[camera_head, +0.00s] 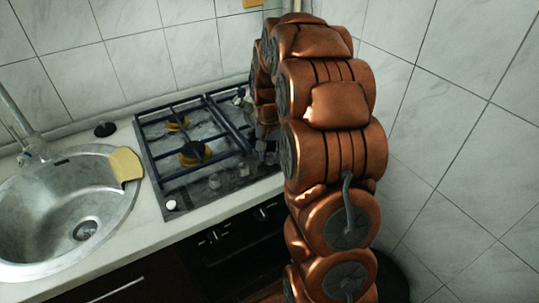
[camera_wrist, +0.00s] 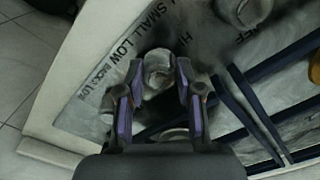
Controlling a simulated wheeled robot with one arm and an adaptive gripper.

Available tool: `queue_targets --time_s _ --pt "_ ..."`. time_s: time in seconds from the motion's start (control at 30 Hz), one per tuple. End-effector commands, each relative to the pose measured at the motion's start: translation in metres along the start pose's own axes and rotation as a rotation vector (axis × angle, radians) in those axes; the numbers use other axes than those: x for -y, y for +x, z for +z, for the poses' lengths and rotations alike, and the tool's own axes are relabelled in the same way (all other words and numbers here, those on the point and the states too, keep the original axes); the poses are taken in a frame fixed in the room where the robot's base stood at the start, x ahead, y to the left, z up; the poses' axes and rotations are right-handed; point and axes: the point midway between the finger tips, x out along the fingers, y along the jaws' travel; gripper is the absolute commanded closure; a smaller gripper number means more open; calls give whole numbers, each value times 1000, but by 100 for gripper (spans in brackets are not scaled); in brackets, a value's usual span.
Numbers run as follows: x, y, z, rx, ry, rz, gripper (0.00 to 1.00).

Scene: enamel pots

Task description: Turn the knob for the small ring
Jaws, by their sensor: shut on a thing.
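In the wrist view my gripper (camera_wrist: 159,74) has its two fingers on either side of a grey round knob (camera_wrist: 158,63), shut on it. The printed words "SMALL" and "LOW" lie on the panel right beside this knob. The lower part of the knob is shaded between the fingers. In the head view my gripper (camera_head: 265,147) is at the right front of the hob (camera_head: 150,172), largely hidden by my copper arm, and the held knob cannot be made out there.
Another knob (camera_wrist: 245,10) is at the top of the wrist view. In the head view, other knobs (camera_head: 214,182) line the hob front, with a white one (camera_head: 171,205) at the corner. Dark pan grates (camera_head: 205,107) cover the burners.

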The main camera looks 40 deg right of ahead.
Motion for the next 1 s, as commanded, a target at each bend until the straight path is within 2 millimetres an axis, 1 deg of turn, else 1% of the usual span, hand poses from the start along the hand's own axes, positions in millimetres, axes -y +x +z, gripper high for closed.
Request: queue_targets --time_s 0.03,0.13,0.37,0.4,0.6,0.63,0.9,1.0 --pt "-1 3 -1 -2 22 1 99" --pt "0 2 0 0 54 1 99" --pt "0 0 1 1 56 1 99" --pt "0 0 1 1 56 1 63" --pt "0 0 0 1 56 1 42" --pt "0 0 0 1 56 1 39" --pt "0 0 0 0 56 0 39" --pt "0 -3 0 -1 56 0 39"
